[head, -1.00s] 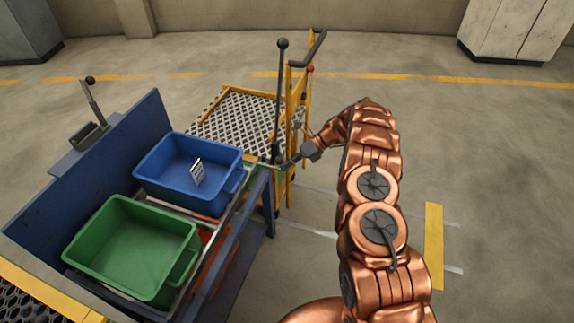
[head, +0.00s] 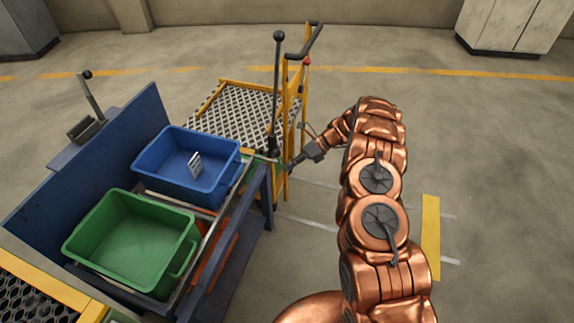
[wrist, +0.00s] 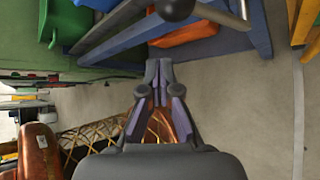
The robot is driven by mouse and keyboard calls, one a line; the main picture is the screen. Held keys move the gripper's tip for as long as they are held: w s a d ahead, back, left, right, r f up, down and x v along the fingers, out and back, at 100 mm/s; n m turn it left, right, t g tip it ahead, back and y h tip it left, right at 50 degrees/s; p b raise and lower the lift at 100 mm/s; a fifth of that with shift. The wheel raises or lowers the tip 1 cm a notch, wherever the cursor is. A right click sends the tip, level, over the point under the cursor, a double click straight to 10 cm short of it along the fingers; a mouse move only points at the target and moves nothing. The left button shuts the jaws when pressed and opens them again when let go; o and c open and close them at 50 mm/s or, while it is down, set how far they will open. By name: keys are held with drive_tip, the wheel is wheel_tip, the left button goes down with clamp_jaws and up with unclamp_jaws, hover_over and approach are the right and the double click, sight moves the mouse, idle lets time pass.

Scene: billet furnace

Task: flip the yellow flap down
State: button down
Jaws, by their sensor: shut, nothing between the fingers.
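My gripper (head: 290,168) is shut and empty beside the right end of the blue workbench, near the foot of an upright black lever with a ball knob (head: 278,36). I cannot tell in the head view whether it touches anything. In the wrist view its closed fingertips (wrist: 158,68) point toward the blue bench frame (wrist: 207,45). No separate yellow flap is clearly identifiable. A yellow-edged metal tread plate (head: 238,116) lies roughly level behind the bench, next to an upright yellow frame (head: 293,95).
A blue bin (head: 188,140) with a small white card and a green bin (head: 130,195) sit on the bench. A second lever (head: 92,95) stands at the left. A yellow-edged mesh platform (head: 80,300) is at lower left. Open floor lies to the right.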

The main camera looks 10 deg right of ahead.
drive_tip(key=w+d+r, duration=0.2)
drive_tip(key=d, duration=0.6)
drive_tip(key=shift+r+b, duration=0.15)
drive_tip(key=shift+b, duration=0.3)
idle(0.3)
